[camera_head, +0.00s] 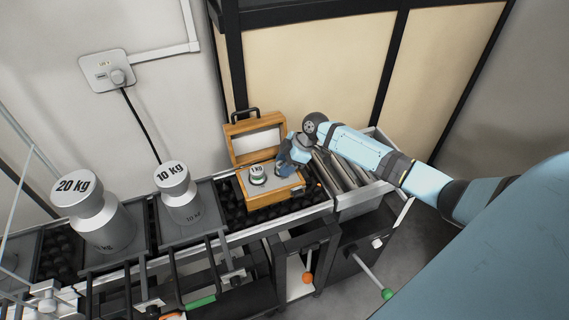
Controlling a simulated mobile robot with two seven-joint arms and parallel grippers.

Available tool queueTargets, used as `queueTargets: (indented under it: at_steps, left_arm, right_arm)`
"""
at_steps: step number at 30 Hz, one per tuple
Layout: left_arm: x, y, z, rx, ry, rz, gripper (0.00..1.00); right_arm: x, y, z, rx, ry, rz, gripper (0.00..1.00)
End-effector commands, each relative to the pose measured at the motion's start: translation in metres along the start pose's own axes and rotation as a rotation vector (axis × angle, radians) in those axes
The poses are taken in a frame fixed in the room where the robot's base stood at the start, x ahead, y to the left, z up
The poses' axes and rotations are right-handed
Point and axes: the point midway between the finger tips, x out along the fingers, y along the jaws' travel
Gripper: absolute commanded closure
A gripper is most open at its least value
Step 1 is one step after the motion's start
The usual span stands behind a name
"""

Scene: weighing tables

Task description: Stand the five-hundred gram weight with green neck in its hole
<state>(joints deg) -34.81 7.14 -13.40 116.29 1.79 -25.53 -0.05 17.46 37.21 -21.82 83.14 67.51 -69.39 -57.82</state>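An open wooden box (272,194) stands on the bench, its lid tilted up at the back. A silver weight (257,175), its top label looking like 1 KG, sits in the grey insert at the box's left. My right gripper (285,169) reaches in from the right and points down at the right part of the box. The fingertips are small and partly hidden, so I cannot tell if they hold anything. No green neck can be made out; the five-hundred gram weight and its hole are not distinguishable. My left gripper is not in view.
A 20 KG weight (98,215) and a 10 KG weight (179,196) stand on grey platforms to the left. A metal tray (362,199) holding long grey bars is right of the box. Levers with coloured knobs stick out in front.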

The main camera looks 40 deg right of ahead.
Motion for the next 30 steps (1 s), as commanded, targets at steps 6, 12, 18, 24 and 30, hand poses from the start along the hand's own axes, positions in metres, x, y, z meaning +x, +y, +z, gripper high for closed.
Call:
queueTargets:
  at_steps: [6, 12, 18, 24, 30]
  left_arm:
    - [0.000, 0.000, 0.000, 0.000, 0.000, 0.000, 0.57]
    - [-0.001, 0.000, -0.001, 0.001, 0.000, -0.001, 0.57]
    - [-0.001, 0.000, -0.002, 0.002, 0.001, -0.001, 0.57]
    - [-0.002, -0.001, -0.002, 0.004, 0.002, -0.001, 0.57]
    - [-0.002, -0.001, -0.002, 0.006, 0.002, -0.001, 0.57]
  right_arm:
    - [0.000, 0.000, 0.000, 0.000, 0.000, 0.000, 0.39]
    - [-0.004, 0.000, -0.001, 0.000, 0.000, 0.001, 0.39]
    - [-0.035, 0.001, -0.001, -0.003, -0.002, 0.003, 0.39]
    - [-0.078, 0.001, -0.001, -0.001, -0.002, 0.003, 0.39]
    - [-0.110, 0.000, -0.001, -0.001, 0.000, 0.001, 0.39]
